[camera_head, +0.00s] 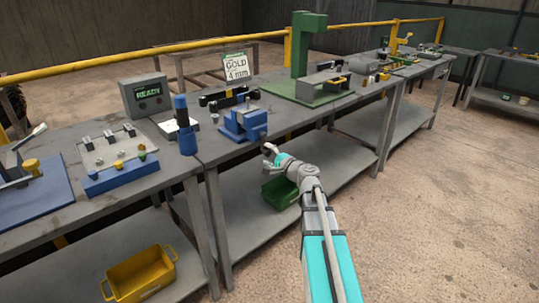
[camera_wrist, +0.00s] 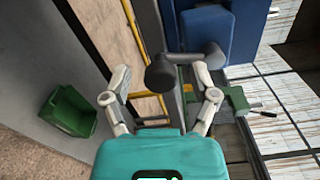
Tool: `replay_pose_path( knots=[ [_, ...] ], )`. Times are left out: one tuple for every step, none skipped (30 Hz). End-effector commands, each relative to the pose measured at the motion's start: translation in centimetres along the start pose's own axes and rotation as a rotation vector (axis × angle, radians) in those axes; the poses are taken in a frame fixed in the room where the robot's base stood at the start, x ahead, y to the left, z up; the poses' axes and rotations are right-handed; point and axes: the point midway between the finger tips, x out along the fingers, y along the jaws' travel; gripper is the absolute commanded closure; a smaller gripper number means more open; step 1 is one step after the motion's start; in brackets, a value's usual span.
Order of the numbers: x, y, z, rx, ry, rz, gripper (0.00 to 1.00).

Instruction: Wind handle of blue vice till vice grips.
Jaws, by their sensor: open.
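The blue vice (camera_head: 244,122) stands at the front edge of the workbench in the head view. Its blue body (camera_wrist: 203,32) fills the top middle of the wrist view. A dark handle bar with round knobs (camera_wrist: 160,76) lies in front of it. My gripper (camera_head: 268,150) is just off the bench edge, in front of the vice. In the wrist view my gripper (camera_wrist: 163,72) is open, its fingers spread on either side of the near knob. The other knob (camera_wrist: 213,55) is by the right fingertip; whether they touch is unclear. The jaw gap is not clear.
A grey box reading READY (camera_head: 147,95), a sign reading GOLD 4 mm (camera_head: 236,68) and a blue cylindrical tool (camera_head: 184,126) stand near the vice. A green press (camera_head: 305,45) stands to the right. A green bin (camera_head: 279,192) sits below. The aisle floor is clear.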

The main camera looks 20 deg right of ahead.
Motion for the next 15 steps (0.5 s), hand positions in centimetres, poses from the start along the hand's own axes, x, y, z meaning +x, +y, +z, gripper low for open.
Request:
replay_pose_path(
  knots=[
    [0.0, 0.0, 0.0, 0.000, 0.000, 0.000, 0.24],
    [0.0, 0.0, 0.0, 0.000, 0.000, 0.000, 0.24],
    [0.1, 0.0, 0.0, 0.000, 0.000, 0.000, 0.24],
    [0.0, 0.0, 0.0, 0.000, 0.000, -0.001, 0.24],
    [0.0, 0.0, 0.0, 0.000, 0.000, -0.001, 0.24],
    [0.0, 0.0, 0.0, 0.000, 0.000, -0.001, 0.24],
    [-0.1, 0.0, 0.0, 0.001, 0.001, -0.001, 0.24],
    [-0.2, 0.0, 0.0, 0.001, 0.001, -0.001, 0.24],
    [-0.3, 0.0, 0.0, 0.001, 0.001, -0.001, 0.24],
    [-0.5, 0.0, 0.0, 0.001, 0.001, -0.001, 0.24],
    [-0.7, 0.0, 0.0, 0.001, 0.001, -0.001, 0.24],
    [-1.0, 0.0, 0.0, 0.001, 0.001, -0.001, 0.24],
    [-1.2, 0.0, 0.0, 0.001, 0.002, -0.001, 0.24],
    [-1.6, 0.0, 0.0, 0.001, 0.002, -0.001, 0.24],
    [-2.0, 0.0, 0.0, 0.001, 0.002, -0.001, 0.24]
  ],
)
